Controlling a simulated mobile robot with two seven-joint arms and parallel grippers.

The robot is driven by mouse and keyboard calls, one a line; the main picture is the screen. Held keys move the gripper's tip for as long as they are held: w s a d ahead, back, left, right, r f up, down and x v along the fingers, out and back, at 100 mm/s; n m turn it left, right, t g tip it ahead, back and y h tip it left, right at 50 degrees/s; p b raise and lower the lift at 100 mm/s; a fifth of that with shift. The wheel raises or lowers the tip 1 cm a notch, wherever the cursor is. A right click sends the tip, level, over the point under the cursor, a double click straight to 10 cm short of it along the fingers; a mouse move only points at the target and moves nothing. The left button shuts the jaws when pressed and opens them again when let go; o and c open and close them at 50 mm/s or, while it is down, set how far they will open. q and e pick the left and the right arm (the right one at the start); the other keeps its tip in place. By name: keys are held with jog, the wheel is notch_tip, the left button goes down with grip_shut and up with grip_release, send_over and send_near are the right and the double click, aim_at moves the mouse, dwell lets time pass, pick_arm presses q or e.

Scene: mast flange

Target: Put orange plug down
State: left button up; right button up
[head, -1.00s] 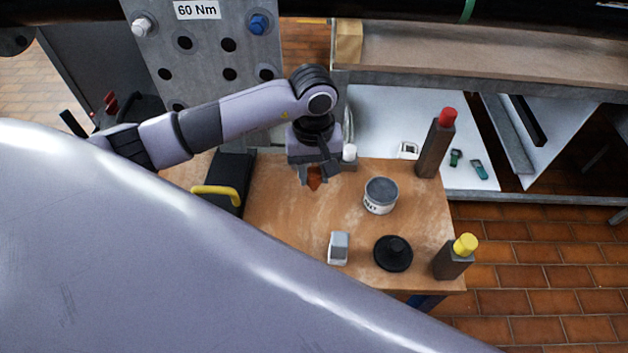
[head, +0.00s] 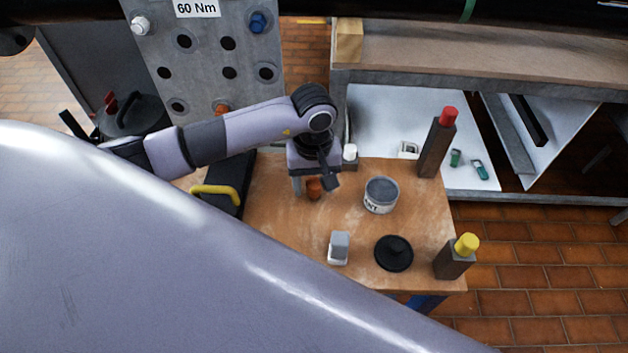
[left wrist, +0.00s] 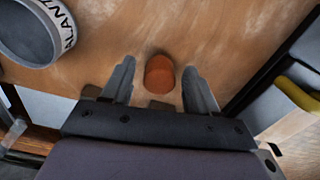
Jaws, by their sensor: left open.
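The orange plug (head: 315,189) rests on the wooden tabletop (head: 275,225), near its back edge. It also shows in the left wrist view (left wrist: 159,73), between and slightly beyond my fingertips. My left gripper (head: 315,185) is open just above the plug, with a finger on each side. In the left wrist view the left gripper (left wrist: 158,80) shows gaps between both fingers and the plug. My right gripper is not seen.
A grey open tin (head: 381,195) stands right of the gripper. A black case with yellow handle (head: 228,185) stands left.

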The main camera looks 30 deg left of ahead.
aim_at(314, 184)
pick_arm(q)
jog(key=shift+r, duration=0.3)
notch_tip(314, 184, up, 12)
jog(key=shift+f, duration=0.15)
dwell(0.4)
